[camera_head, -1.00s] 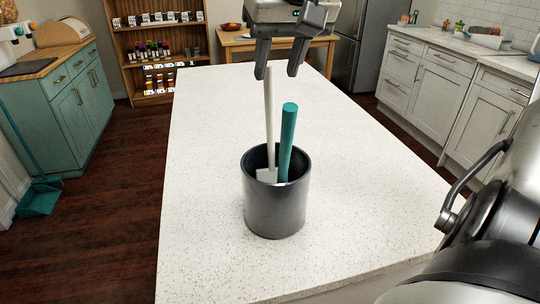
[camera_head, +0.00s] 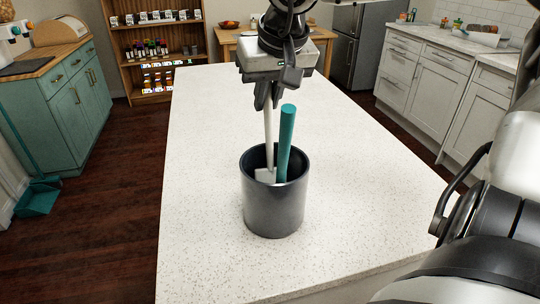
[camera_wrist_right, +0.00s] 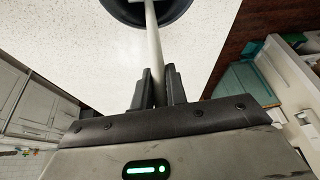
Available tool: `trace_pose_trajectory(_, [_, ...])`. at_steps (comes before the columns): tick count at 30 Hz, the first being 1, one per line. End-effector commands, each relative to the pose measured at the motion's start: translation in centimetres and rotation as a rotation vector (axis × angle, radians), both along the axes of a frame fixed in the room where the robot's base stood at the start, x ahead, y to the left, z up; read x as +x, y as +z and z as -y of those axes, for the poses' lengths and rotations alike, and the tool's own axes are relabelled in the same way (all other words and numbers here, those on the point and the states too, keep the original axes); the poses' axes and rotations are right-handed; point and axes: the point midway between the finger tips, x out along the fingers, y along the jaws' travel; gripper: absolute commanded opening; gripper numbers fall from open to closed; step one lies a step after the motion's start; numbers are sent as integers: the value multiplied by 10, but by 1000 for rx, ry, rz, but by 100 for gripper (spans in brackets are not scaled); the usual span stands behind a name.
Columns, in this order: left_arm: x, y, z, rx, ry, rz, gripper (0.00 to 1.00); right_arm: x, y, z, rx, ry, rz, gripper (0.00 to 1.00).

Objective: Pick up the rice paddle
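A dark grey cylindrical holder (camera_head: 274,205) stands on the white speckled counter. In it stand a thin white utensil (camera_head: 269,140), with a flat white part low inside the holder, and a thicker teal handle (camera_head: 286,140). The white one looks like the rice paddle; the teal one's lower end is hidden. My right gripper (camera_head: 268,104) is above the holder, its fingers drawn in around the top of the white handle. In the right wrist view the white handle (camera_wrist_right: 154,45) runs between the two fingers (camera_wrist_right: 158,85), close against both. My left gripper is not in view.
The counter (camera_head: 210,130) around the holder is clear. The teal handle stands close beside the white one, just right of the gripper. A wooden shelf (camera_head: 130,60) and table are far behind; white cabinets (camera_head: 440,85) line the right.

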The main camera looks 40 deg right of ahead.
Motion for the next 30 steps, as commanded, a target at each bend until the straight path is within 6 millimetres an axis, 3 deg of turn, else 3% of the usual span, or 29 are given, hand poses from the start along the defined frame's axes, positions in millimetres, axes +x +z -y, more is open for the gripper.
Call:
trace_pose_trajectory(11, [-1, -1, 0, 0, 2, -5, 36, 0, 1, 0, 0, 0, 1, 0])
trace_pose_trajectory(17, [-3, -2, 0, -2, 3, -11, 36, 1, 12, 0, -2, -1, 3, 0])
trace_pose_trajectory(23, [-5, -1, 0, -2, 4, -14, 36, 1, 42, 0, -2, -2, 5, 0])
trace_pose_trajectory(30, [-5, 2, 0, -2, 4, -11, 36, 1, 93, 0, -2, -1, 5, 0])
